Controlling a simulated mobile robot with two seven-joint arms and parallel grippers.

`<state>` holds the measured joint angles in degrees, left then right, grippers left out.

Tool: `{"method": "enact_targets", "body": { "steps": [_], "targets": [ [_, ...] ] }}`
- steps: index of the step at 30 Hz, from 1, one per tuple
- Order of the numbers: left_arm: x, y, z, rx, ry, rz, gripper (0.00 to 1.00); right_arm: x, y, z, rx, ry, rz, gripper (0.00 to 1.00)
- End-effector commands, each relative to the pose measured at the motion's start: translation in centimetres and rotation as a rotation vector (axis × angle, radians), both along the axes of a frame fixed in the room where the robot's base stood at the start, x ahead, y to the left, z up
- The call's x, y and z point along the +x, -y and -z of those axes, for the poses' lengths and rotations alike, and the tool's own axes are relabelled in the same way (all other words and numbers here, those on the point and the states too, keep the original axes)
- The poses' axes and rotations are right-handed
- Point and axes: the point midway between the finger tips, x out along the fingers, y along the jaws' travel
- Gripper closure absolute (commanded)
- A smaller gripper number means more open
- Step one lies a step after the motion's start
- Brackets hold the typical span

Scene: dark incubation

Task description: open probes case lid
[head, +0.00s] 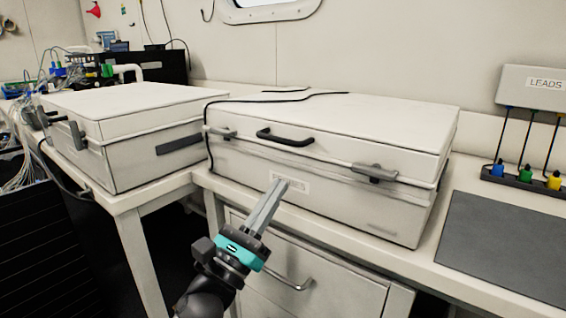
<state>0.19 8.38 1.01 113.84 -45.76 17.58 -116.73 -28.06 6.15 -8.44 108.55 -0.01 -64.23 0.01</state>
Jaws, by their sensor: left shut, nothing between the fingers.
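A large white case (330,150) stands on the bench in the head view. Its lid (350,114) is closed. A black handle (285,138) sits on the lid's front edge, with a grey latch at the left (220,132) and another at the right (374,172). A small label on the case front is partly hidden by my gripper, so its word cannot be read. My left gripper (281,186) is shut and empty, in front of the label and below the handle. I cannot tell whether it touches the case. My right gripper is not in view.
A second closed white case (122,118) stands on the left bench. A black cable (280,99) lies over the main case's lid and hangs down its left side. A drawer handle (289,280) is below.

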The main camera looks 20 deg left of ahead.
Motion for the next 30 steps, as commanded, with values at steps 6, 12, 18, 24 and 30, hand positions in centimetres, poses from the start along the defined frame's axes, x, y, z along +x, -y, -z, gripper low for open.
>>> {"method": "enact_targets", "body": {
  "steps": [6,12,18,24,30],
  "targets": [
    [1.8,0.7,-2.8,0.005,0.003,0.001,1.00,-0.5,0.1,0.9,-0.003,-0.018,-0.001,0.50],
    [2.2,0.8,-4.6,0.002,0.001,0.001,1.00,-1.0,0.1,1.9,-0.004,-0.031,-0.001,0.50],
    [2.3,0.8,-4.9,-0.001,-0.001,0.000,1.00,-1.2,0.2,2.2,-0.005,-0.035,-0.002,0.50],
    [2.3,0.8,-4.9,-0.001,-0.001,0.000,1.00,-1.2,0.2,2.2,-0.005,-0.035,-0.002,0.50],
    [2.3,0.8,-5.0,0.000,-0.003,0.001,1.00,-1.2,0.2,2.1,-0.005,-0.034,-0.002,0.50]
  ]
}}
